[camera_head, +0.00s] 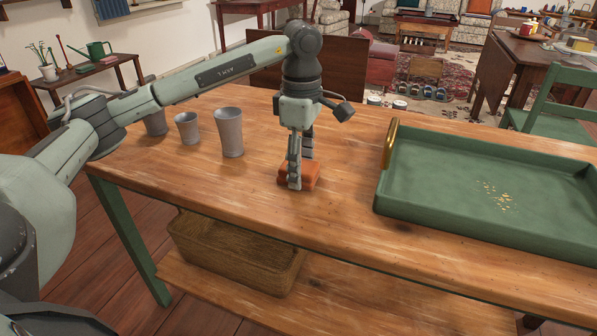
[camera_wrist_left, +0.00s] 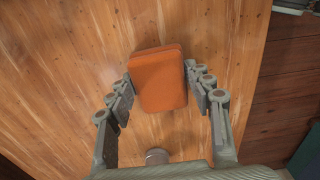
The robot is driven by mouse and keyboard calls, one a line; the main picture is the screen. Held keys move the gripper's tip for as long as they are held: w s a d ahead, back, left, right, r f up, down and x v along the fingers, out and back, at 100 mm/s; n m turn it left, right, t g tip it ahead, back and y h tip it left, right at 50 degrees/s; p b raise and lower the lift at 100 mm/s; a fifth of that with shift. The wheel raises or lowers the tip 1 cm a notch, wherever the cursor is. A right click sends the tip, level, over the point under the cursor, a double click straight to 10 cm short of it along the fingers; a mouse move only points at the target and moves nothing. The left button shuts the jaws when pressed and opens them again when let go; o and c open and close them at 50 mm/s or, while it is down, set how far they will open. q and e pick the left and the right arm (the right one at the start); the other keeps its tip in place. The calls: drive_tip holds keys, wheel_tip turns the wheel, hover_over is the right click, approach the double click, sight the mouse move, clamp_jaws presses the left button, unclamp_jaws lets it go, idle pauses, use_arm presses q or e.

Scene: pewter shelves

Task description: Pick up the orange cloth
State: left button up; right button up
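The orange cloth (camera_head: 312,173) is a small folded block on the wooden table, near its front middle. It also shows in the left wrist view (camera_wrist_left: 158,82), slightly turned. My left gripper (camera_head: 300,172) points straight down over it, with one finger in front and one behind. In the left wrist view its fingertips (camera_wrist_left: 158,74) lie close along two opposite sides of the cloth. I cannot tell whether they press on it. The cloth looks down at table level. My right gripper is not in view.
Grey cups (camera_head: 229,132) stand on the table left of my gripper. A green tray (camera_head: 440,212) with a gold handle (camera_head: 390,143) fills the right side. A wicker basket (camera_head: 235,255) sits on the lower shelf. Bare tabletop lies between cloth and tray.

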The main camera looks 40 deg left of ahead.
use_arm(q)
drive_tip(key=c, duration=0.4)
drive_tip(key=shift+r, duration=0.65)
wheel_tip(320, 180, up, 3)
drive_tip(key=shift+w+f, duration=0.1)
drive_tip(key=shift+s+a+r, duration=1.1)
drive_tip(key=shift+s+r, duration=0.05)
drive_tip(key=shift+s, duration=0.5)
drive_tip(key=shift+s+a+r, duration=1.05)
drive_tip(key=shift+s+r, duration=0.1)
drive_tip(key=shift+s, duration=0.5)
drive_tip(key=shift+s+a+r, duration=1.1)
drive_tip(key=shift+s+r, duration=0.05)
drive_tip(key=shift+s, duration=0.5)
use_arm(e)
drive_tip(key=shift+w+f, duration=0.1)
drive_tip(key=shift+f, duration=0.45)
